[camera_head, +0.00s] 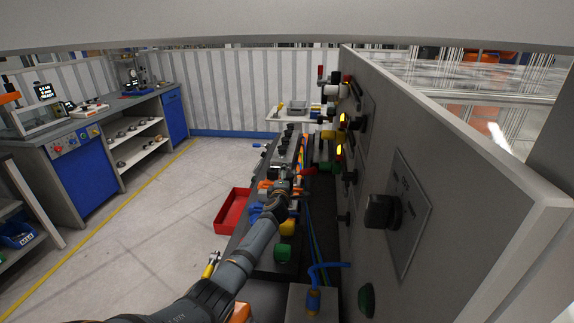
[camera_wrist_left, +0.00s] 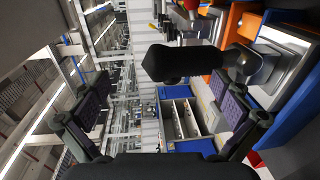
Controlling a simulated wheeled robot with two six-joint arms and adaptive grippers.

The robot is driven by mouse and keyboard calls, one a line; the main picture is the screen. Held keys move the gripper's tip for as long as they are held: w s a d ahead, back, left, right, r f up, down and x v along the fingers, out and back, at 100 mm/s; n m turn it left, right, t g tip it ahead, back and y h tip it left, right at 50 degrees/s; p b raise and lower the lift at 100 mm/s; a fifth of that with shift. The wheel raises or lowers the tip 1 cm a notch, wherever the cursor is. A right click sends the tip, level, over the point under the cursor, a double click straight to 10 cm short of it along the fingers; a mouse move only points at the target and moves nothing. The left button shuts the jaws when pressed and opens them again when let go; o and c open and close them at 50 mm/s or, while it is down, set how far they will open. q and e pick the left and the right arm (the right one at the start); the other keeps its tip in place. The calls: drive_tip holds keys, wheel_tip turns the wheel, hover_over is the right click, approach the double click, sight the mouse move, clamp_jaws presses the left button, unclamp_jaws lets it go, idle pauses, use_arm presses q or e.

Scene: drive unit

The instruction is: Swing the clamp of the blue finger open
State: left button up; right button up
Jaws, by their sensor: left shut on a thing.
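My left gripper (camera_head: 281,184) reaches over the bench with the row of devices, beside orange clamp parts (camera_head: 265,185). In the left wrist view its two padded fingers (camera_wrist_left: 168,92) stand at either side of the black clamp handle (camera_wrist_left: 180,62). The gripper is shut on this handle, though the contact itself is hard to see. The handle lies across the view, its right end at a metal pivot. A blue block (camera_wrist_left: 300,103), probably the blue finger, shows at the right, beside a grey metal part (camera_wrist_left: 283,60). My right gripper is not in view.
A grey panel (camera_head: 400,190) with knobs and lit lamps stands close on the right. A red tray (camera_head: 232,212) lies left of the bench. A blue hose (camera_head: 322,268) and a green knob (camera_head: 282,252) are near. The floor at left is clear.

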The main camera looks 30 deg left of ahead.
use_arm(q)
drive_tip(key=shift+t, duration=0.6)
drive_tip(key=r, duration=0.5)
drive_tip(key=w+r, duration=0.1)
drive_tip(key=r, duration=0.1)
drive_tip(key=shift+d+r, duration=0.1)
drive_tip(key=shift+r, duration=0.25)
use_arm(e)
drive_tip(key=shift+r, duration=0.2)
use_arm(q)
wheel_tip(320, 180, down, 6)
drive_tip(key=g, duration=0.1)
drive_tip(key=a+f+p+v, duration=0.1)
drive_tip(key=p+v, duration=0.5)
drive_tip(key=v, duration=0.5)
drive_tip(key=shift+s, duration=0.3)
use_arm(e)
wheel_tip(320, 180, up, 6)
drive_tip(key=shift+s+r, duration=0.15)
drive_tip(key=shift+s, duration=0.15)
